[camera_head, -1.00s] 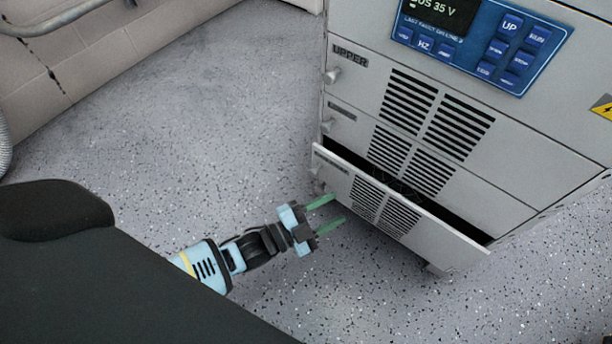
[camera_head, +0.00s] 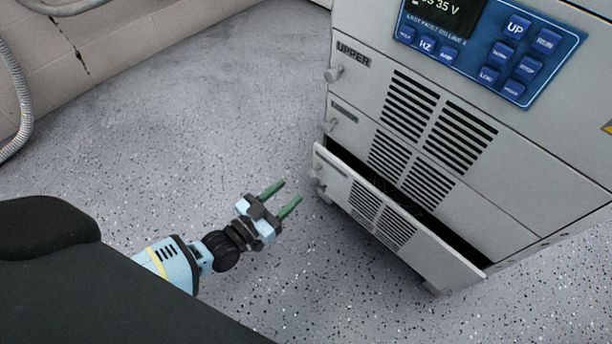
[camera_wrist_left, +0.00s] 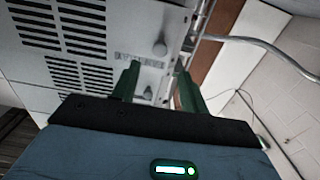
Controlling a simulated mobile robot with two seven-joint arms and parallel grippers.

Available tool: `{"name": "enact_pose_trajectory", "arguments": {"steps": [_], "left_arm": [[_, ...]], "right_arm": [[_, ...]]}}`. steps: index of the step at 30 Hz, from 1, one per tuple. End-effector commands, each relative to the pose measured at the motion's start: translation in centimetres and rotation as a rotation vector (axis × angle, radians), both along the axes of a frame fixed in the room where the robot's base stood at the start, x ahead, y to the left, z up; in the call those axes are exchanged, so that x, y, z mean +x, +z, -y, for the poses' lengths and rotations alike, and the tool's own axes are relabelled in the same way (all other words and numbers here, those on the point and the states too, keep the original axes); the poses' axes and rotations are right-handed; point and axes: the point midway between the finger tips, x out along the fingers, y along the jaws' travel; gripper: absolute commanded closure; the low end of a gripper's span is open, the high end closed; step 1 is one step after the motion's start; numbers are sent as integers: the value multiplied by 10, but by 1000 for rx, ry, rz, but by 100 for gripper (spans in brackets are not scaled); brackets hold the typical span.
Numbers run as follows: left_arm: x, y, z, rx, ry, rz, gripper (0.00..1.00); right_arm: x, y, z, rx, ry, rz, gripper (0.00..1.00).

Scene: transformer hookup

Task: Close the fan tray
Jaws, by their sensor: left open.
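The fan tray (camera_head: 408,232) is the lowest drawer of the grey cabinet, with a vented front panel. It stands pulled out, with a dark gap behind its top edge. My left gripper (camera_head: 284,196) is open and empty, to the left of the tray's front and apart from it. In the left wrist view its green fingers (camera_wrist_left: 158,82) stand apart, with a vented cabinet panel (camera_wrist_left: 85,45), a label and a knob beyond them. My right gripper is not in view.
The grey cabinet (camera_head: 520,165) has upper and middle vented panels with knobs, and a blue control panel (camera_head: 490,45) above. Speckled floor (camera_head: 200,130) lies clear left of it. A wall with a pipe and a hose (camera_head: 22,110) is at the far left.

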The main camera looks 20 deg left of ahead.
Motion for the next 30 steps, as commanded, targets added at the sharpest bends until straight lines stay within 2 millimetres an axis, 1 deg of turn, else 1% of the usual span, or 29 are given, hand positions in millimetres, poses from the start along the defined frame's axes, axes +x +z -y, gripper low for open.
{"name": "enact_pose_trajectory", "arguments": {"steps": [5,12,15,21,28,29,30], "left_arm": [[18,-1,7,1,-1,3,56],[52,-1,19,2,-1,3,56],[62,-2,23,2,0,1,56],[71,0,26,3,-1,1,56],[72,0,26,3,-1,1,56],[72,0,26,3,-1,1,58],[72,0,26,3,-1,1,64]], "right_arm": [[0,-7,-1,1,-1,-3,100],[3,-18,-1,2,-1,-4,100],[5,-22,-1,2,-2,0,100],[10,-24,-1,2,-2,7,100],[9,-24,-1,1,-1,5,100],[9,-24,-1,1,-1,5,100],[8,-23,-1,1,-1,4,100]]}}
